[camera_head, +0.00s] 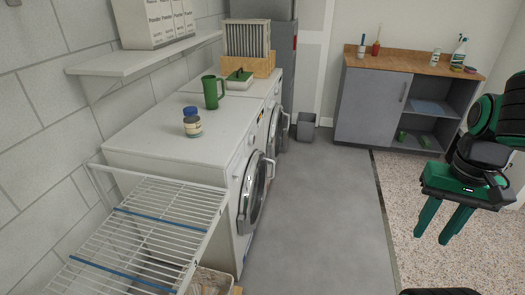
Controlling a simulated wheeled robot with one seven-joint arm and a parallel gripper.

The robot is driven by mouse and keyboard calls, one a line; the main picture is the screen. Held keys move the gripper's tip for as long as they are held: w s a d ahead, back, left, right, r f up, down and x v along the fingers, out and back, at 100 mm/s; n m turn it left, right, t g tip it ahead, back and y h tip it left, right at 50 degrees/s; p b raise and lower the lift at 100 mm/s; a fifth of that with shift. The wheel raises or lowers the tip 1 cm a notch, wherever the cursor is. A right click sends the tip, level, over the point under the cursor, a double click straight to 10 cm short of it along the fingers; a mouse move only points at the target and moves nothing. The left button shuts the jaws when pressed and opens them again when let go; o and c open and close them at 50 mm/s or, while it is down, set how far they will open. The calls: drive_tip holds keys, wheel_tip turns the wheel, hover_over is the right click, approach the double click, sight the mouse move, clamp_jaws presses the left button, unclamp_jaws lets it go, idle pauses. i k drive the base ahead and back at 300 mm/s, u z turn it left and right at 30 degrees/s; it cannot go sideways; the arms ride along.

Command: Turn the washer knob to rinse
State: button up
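Two white front-loading machines stand side by side along the left wall; the nearer one (155,140) shows its round door (252,192) at a steep angle. I cannot tell which of them is the washer. The control panels face right and are seen almost edge-on. Small dark details show near the top edge of the front, but I cannot make out the knob or its setting. My gripper (441,235) hangs at the right over the speckled floor, far from the machines. Its two green fingers point down and stand apart, with nothing between them.
A white wire rack (150,225) stands in front of the nearer machine. A jar with a blue lid (192,123) and a green mug (212,92) stand on the machines. Grey floor (325,215) is clear between them and my arm. A grey cabinet (370,105) and bin (306,126) are at the back.

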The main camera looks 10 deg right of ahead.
sight(252, 140)
drive_tip(key=z, duration=0.35)
drive_tip(key=i, duration=1.4)
drive_tip(key=z, duration=0.25)
